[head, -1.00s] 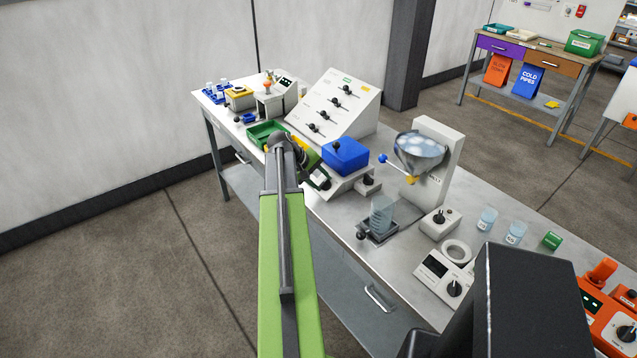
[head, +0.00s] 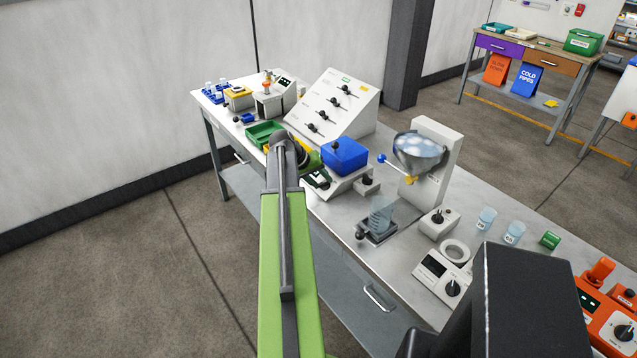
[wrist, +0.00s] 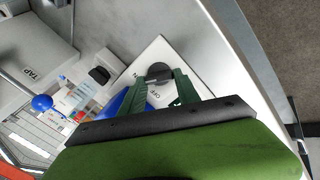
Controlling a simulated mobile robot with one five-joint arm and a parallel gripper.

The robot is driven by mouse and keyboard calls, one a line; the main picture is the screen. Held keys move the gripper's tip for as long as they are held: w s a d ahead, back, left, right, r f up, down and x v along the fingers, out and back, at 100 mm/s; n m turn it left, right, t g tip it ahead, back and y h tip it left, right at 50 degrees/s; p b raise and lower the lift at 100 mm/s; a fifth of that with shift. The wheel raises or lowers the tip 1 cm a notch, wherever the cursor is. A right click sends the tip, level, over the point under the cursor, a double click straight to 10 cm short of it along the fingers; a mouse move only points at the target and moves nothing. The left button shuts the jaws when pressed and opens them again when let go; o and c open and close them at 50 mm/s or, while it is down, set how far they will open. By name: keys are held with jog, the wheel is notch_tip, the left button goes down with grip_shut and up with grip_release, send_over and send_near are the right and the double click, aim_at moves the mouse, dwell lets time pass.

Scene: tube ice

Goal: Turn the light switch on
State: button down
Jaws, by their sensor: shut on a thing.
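A dark round knob (wrist: 159,72) sits on a white panel (wrist: 205,82) in the wrist view. The word OFF is printed beside it, and another label by its left side is partly covered. I take this knob for the light switch. My gripper (wrist: 161,78) has its two green fingers on either side of the knob and is shut on it. In the head view my gripper (head: 313,161) is beside the blue box, largely behind my own arm. I cannot make out the held knob there.
The blue box (head: 345,155) stands close to my gripper. A green tray (head: 265,133) and a sloped white panel with several black levers (head: 335,103) are behind it. A pan on a white stand (head: 432,160) is to the right. Bare tabletop (head: 330,205) lies in front.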

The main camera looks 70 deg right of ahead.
jog(key=shift+a+f, duration=0.1)
jog(key=c, duration=0.9)
grip_release()
jog(key=shift+w, duration=0.1)
jog(key=p+v, duration=1.4)
jog(key=v, duration=0.3)
jog(key=shift+r+p, duration=0.25)
jog(key=shift+p, duration=0.05)
